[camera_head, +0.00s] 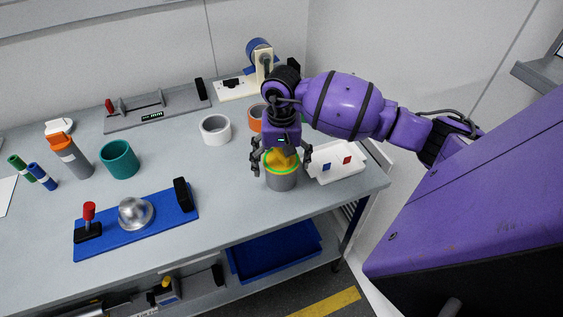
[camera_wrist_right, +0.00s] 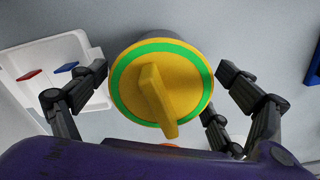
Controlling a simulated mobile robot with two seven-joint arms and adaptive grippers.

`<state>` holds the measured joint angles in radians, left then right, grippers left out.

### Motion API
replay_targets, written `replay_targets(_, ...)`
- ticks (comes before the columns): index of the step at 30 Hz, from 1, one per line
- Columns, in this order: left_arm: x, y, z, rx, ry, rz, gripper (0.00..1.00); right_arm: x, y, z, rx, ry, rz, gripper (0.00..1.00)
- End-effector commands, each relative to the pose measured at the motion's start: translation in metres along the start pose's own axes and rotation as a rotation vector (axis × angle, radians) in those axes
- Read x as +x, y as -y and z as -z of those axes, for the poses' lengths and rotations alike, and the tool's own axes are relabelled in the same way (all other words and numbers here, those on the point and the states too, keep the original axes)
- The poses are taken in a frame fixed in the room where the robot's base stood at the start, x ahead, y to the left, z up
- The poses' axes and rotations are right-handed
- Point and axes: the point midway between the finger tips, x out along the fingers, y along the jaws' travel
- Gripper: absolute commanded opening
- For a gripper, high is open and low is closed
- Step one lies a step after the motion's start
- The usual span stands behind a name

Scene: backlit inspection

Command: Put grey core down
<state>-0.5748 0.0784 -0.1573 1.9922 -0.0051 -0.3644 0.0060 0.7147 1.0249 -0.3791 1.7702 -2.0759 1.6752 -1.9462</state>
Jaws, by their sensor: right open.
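The grey core (camera_head: 281,181) is a short grey cylinder with a yellow top, a green ring and a raised yellow grip. It stands upright on the grey table, near the front edge on the right. My right gripper (camera_head: 281,170) is over it from above, fingers spread on both sides. In the right wrist view the core's yellow top (camera_wrist_right: 190,85) sits between the open fingers of the right gripper (camera_wrist_right: 162,75), with gaps visible on both sides. The core's underside is hidden in the wrist view. My left gripper is not in view.
A white tray (camera_head: 318,177) with a red and a blue piece lies close right of the core. A blue fixture (camera_head: 160,225) with a metal dome is at left. Table between is clear.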

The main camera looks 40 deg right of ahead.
Motion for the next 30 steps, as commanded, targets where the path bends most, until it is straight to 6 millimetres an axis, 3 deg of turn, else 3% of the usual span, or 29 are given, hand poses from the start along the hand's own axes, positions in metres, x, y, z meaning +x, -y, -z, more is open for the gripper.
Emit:
replay_targets(8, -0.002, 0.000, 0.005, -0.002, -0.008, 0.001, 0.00, -0.009, 0.001, 0.001, -0.001, -0.003, 0.002, 0.91)
replay_targets(21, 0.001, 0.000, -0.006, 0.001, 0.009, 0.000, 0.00, -0.094, 0.000, 0.001, -0.001, -0.004, 0.000, 0.91)
replay_targets(30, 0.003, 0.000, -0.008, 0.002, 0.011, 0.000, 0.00, -0.123, 0.000, 0.000, 0.000, 0.000, 0.000, 0.91)
